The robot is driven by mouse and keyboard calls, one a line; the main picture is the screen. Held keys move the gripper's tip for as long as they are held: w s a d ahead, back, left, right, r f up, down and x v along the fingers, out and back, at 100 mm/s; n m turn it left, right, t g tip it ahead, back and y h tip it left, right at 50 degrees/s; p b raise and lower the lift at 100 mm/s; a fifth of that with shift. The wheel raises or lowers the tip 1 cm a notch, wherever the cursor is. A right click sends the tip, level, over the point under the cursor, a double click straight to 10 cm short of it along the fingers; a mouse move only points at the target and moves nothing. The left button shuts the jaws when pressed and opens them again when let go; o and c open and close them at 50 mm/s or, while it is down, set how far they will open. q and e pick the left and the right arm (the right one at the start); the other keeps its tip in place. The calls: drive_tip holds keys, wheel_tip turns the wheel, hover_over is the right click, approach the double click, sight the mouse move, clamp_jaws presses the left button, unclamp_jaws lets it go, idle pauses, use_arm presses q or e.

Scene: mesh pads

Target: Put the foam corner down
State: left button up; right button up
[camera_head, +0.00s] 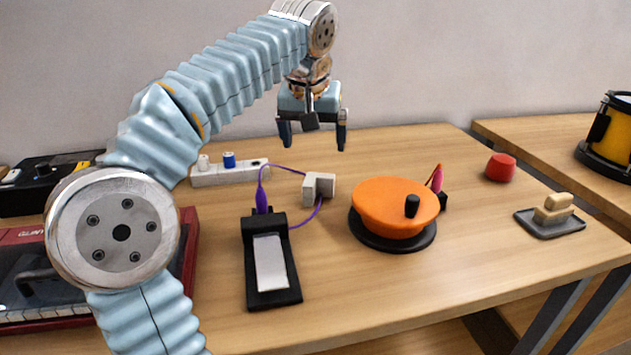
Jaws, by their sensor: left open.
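A pale, angular block (319,187), which looks like the foam corner, rests on the table near its middle. A purple cord runs close by it. My left gripper (313,138) hangs fingers-down above and behind the block, apart from it. Its two dark fingers are spread and nothing is between them. My right gripper is not in view.
A black device with a pale panel (271,265) stands in front. A white power strip (230,174) lies at back left.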

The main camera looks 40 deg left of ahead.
sight(320, 176)
use_arm(q)
drive_tip(key=x, duration=0.7)
drive_tip(key=shift+f, duration=0.25)
drive_tip(key=x, duration=0.5)
drive_tip(key=shift+d+f, duration=0.35)
drive_tip(key=c, duration=1.1)
drive_tip(key=shift+r, duration=0.1)
drive_tip(key=shift+r, duration=0.5)
drive_tip(key=r, duration=0.2)
drive_tip(key=shift+s+d+r, duration=0.1)
drive_tip(key=shift+d+r, duration=0.1)
drive_tip(key=shift+r, duration=0.1)
drive_tip(key=s+d+r, duration=0.2)
drive_tip(key=d+r, duration=0.1)
drive_tip(key=d, duration=0.1)
drive_tip(key=s+d+r, duration=0.2)
drive_tip(key=d+r, duration=0.1)
drive_tip(key=d, duration=0.1)
drive_tip(key=s+d+r, duration=0.2)
drive_tip(key=d+r, duration=0.1)
drive_tip(key=d, duration=0.1)
drive_tip(key=shift+d+r, duration=0.1)
drive_tip(key=shift+r, duration=0.05)
